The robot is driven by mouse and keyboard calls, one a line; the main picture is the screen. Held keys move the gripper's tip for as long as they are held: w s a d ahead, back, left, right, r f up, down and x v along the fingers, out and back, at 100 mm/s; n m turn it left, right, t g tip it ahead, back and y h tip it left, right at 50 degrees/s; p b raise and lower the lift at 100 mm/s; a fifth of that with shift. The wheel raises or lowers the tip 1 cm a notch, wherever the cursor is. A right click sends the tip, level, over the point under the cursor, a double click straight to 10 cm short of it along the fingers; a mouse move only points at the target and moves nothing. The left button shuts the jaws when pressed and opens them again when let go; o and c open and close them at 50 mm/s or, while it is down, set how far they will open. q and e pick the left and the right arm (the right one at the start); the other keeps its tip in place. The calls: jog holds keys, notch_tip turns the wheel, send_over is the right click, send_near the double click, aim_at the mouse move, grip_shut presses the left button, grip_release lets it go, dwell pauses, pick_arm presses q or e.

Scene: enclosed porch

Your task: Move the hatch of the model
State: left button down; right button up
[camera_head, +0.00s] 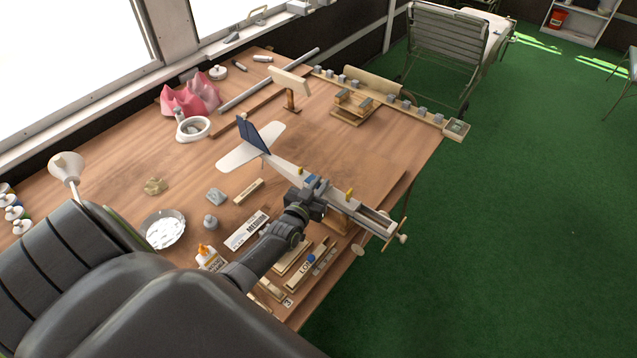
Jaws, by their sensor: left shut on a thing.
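The model (285,168) is a white airplane with a dark blue tail fin (251,134). It rests on a wooden stand (338,222) near the table's right edge, nose towards the front right. An open bay (374,219) shows in its front part. A small blue piece, which looks like the hatch (313,182), is at the middle of the body, between two yellow pegs. My left gripper (314,196) is at the body there, shut on what appears to be this hatch; the fingers hide the contact. My right gripper is not in view.
The wooden table (385,160) holds a white dish (163,229), a glue bottle (210,257), a label card (246,231) and wooden blocks close to my left arm. A lamp (66,168) stands at the left.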

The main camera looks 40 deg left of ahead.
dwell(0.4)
pick_arm(q)
jog(key=c, duration=1.5)
grip_release()
jog(key=shift+o, duration=0.2)
jog(key=shift+s+d+f, duration=0.1)
jog(key=shift+s, duration=0.5)
jog(key=s+d+b, duration=0.2)
jog(key=s, duration=1.4)
jog(key=shift+r+b, duration=0.3)
jog(key=shift+r, duration=0.15)
